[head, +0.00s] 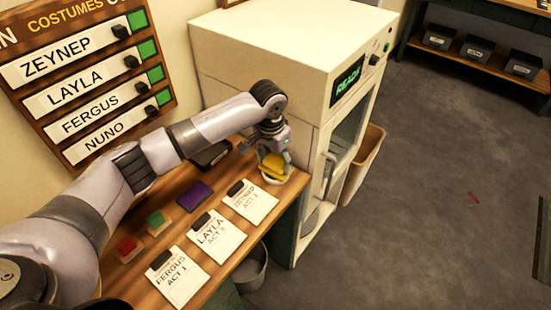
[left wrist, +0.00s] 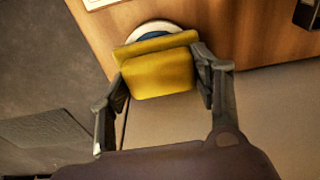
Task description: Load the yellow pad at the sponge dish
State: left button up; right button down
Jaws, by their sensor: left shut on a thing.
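My left gripper (head: 268,150) is shut on the yellow pad (head: 274,164) at the far end of the wooden table. In the left wrist view the yellow pad (left wrist: 158,75) sits between the two fingers of the left gripper (left wrist: 162,85). The sponge dish, round with a white rim (left wrist: 148,27) and blue inside, shows just beyond the pad and is partly hidden by it. In the head view a bit of the dish (head: 272,181) shows under the pad. I cannot tell whether the pad touches the dish. My right gripper is not in view.
A tall white cabinet (head: 285,45) reading READY stands right behind the dish. Three name cards, including the ZEYNEP card (head: 250,203), lie along the table's front. Purple (head: 196,196), green (head: 157,221) and red (head: 128,246) pads lie behind them. A grey bin (head: 250,268) stands below the edge.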

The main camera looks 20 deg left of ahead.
aim_at(275, 161)
pick_arm(q)
jog(key=shift+s+f+p, duration=0.1)
jog(key=shift+p, duration=0.25)
dwell(0.9)
dwell(0.5)
notch_tip(275, 161, up, 7)
jog(key=p, duration=0.8)
jog(key=shift+p, duration=0.35)
dwell(0.5)
